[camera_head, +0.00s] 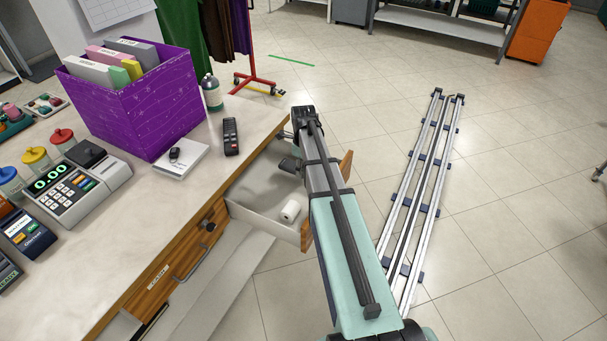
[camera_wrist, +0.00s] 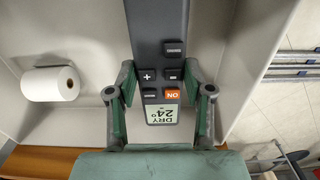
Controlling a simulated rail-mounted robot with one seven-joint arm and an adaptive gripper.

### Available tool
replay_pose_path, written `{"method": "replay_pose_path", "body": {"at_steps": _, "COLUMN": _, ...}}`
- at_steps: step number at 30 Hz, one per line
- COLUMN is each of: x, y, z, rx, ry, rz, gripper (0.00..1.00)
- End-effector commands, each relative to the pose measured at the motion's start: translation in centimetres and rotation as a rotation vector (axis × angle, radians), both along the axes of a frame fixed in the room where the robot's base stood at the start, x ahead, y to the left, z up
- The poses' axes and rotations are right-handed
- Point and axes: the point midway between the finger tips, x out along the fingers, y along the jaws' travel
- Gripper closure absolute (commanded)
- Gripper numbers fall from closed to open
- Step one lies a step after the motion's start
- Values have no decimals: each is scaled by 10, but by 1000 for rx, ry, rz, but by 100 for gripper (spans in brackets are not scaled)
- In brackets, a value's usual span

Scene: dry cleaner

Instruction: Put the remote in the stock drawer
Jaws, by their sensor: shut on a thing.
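A dark grey remote (camera_wrist: 160,35) with an orange ON button and a small display reading DRY 24° is between the fingers of my gripper (camera_wrist: 160,92), which is shut on it. In the head view my gripper (camera_head: 291,164) is over the open drawer (camera_head: 262,218), and my arm hides part of it. The drawer has pale walls and a wooden front. A white paper roll (camera_head: 290,211) lies inside, and it also shows left of the gripper in the wrist view (camera_wrist: 48,84). I cannot tell how high the remote is above the drawer floor.
A black handset with buttons (camera_head: 231,136) lies on the counter beside a white pad (camera_head: 181,160), a bottle (camera_head: 211,93) and a purple file box (camera_head: 150,112). A cash register (camera_head: 72,187) stands at left. A closed, labelled drawer (camera_head: 165,272) is nearer. Rails (camera_head: 415,190) lie right.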

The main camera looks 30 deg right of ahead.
Motion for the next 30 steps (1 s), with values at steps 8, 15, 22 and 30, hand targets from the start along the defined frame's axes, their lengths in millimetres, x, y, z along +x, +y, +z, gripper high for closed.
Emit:
{"method": "replay_pose_path", "body": {"at_steps": 8, "x": 0, "y": 0, "z": -34, "rx": 0, "ry": 0, "rz": 0, "gripper": 95}}
{"method": "replay_pose_path", "body": {"at_steps": 15, "x": 0, "y": 0, "z": -35, "rx": 0, "ry": 0, "rz": 0, "gripper": 95}}
{"method": "replay_pose_path", "body": {"at_steps": 22, "x": 0, "y": 0, "z": -38, "rx": 0, "ry": 0, "rz": 0, "gripper": 24}}
{"method": "replay_pose_path", "body": {"at_steps": 30, "x": 0, "y": 0, "z": -38, "rx": 0, "ry": 0, "rz": 0, "gripper": 24}}
